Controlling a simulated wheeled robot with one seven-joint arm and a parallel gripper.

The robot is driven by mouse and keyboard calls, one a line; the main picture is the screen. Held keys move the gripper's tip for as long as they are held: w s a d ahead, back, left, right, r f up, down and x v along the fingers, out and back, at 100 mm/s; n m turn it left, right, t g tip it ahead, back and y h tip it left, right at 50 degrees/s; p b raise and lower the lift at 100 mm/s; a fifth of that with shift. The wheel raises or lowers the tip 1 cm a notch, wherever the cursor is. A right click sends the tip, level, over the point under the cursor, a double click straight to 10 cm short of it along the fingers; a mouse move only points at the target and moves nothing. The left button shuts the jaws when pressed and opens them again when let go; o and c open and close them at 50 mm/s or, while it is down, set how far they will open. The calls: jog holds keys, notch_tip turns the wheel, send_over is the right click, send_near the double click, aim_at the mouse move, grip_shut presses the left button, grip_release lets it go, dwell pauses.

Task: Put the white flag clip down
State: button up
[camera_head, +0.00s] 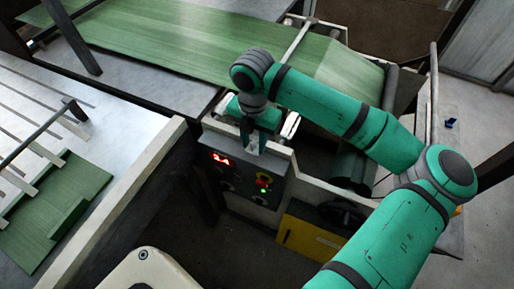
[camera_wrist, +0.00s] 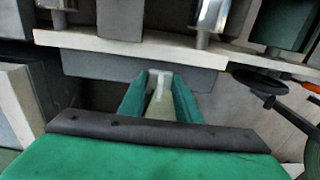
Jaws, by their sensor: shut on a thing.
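My gripper (camera_head: 254,144) is over the dark control panel (camera_head: 232,172) in the head view, pointing down. In the wrist view my gripper (camera_wrist: 160,82) has its two green fingers closed on a pale, whitish piece, the white flag clip (camera_wrist: 161,90). The clip also shows as a small light shape at the fingertips in the head view (camera_head: 254,148). The fingers hide part of it. I cannot tell whether the clip touches the panel or the pale ledge (camera_wrist: 130,46) behind it.
Green sheet material (camera_head: 190,38) runs over the machine bed to a roller at the right. A yellow box (camera_head: 311,240) sits low beside a black handwheel (camera_head: 342,215). Cut green pieces (camera_head: 55,205) lie on the left table. A blue item (camera_head: 450,123) lies at the far right.

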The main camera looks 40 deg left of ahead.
aim_at(255, 141)
jog(key=shift+d+f, duration=0.1)
jog(key=shift+f, duration=1.1)
jog(key=shift+f, duration=0.15)
jog(key=o, duration=1)
notch_tip(255, 141, up, 12)
jog(key=shift+r, duration=0.2)
jog(key=shift+s, duration=0.1)
